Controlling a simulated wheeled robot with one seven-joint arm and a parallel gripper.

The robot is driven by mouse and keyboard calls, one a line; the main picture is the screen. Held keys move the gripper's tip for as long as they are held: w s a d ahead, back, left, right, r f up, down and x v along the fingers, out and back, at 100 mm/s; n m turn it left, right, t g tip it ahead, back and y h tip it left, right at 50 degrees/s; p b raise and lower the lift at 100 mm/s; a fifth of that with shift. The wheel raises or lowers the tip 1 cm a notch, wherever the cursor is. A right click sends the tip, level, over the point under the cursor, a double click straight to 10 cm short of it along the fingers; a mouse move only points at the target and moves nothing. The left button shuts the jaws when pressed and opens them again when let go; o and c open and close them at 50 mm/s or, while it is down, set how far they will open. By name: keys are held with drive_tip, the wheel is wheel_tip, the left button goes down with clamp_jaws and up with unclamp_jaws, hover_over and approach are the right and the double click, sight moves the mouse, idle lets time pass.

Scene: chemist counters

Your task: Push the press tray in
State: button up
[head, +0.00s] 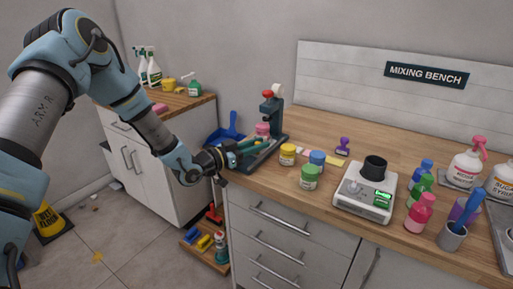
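The press (277,113) stands at the left end of the wooden mixing bench, a dark upright with a red knob on top. A dark flat plate (266,158) lies at its foot and looks like its base or tray. I cannot tell the two apart, or how far the tray is out.
Yellow (287,154), blue (317,160) and green (309,177) jars stand right of the press. A white scale (365,197) with a black cup and several bottles are further right. A lower side counter (181,101) with spray bottles stands behind my arm.

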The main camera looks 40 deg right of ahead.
drive_tip(key=o, duration=0.4)
drive_tip(key=shift+o, duration=0.2)
drive_tip(key=a+b, duration=0.1)
drive_tip(key=a, duration=0.2)
drive_tip(key=w+a+b, duration=0.1)
drive_tip(key=a, duration=0.2)
drive_tip(key=a+b, duration=0.1)
drive_tip(key=a, duration=0.3)
drive_tip(key=shift+w+f+b, duration=0.1)
drive_tip(key=shift+w+b, duration=0.15)
drive_tip(key=shift+b, duration=0.05)
drive_tip(key=shift+a, duration=0.4)
